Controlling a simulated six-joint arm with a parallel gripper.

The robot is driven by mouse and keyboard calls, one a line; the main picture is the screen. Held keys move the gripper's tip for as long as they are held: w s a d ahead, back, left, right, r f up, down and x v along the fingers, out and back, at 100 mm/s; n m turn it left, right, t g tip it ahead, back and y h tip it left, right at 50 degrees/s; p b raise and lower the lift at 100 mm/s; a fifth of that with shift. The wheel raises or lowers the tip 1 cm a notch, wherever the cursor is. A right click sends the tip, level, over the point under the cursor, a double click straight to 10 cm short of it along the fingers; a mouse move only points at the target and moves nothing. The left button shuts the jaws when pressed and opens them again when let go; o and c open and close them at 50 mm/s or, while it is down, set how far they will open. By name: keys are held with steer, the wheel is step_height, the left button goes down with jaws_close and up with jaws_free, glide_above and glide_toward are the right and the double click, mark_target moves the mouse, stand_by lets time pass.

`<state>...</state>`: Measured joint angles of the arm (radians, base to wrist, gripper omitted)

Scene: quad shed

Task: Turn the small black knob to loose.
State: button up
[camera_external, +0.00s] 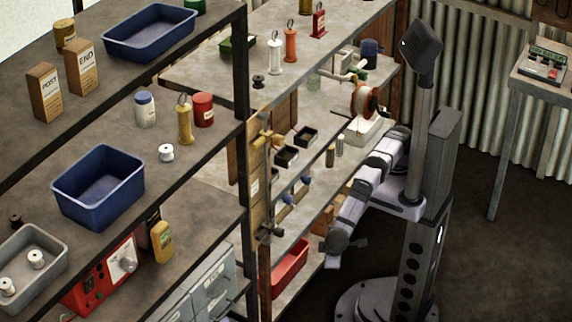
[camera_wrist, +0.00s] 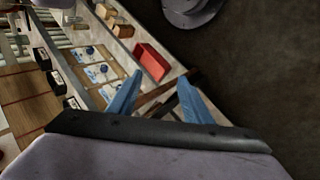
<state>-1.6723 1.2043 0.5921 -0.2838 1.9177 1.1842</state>
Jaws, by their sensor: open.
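My gripper (camera_wrist: 160,77) shows in the wrist view as two blue fingers, spread apart with nothing between them. In the external view my arm's end (camera_external: 338,242) hangs beside the middle shelf rack, apart from it. I cannot tell for certain which thing is the small black knob. A small dark spool-like piece (camera_external: 258,82) stands on the upper shelf, and another dark piece (camera_external: 15,220) lies at the far left.
A red tray (camera_external: 290,268) lies on the low shelf and also shows in the wrist view (camera_wrist: 151,60). Brass (camera_external: 268,138) and dark (camera_external: 268,233) fittings stick out from the wooden post. Small black bins (camera_external: 287,156) stand on the rack.

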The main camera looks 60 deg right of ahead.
steer(key=d+f+n+t+h+b, duration=0.1)
steer(key=d+f+n+t+b, duration=0.1)
steer(key=d+f+t, duration=0.15)
steer(key=n+t+y, duration=0.8)
steer(key=n+t, duration=0.3)
steer(key=n, duration=1.9)
glide_toward(283, 234)
steer(key=w, duration=0.2)
steer(key=shift+r+g, duration=0.25)
steer(key=shift+w, duration=0.1)
steer(key=shift+w+p, duration=0.6)
steer(key=shift+w, duration=2.95)
steer(key=c, duration=1.1)
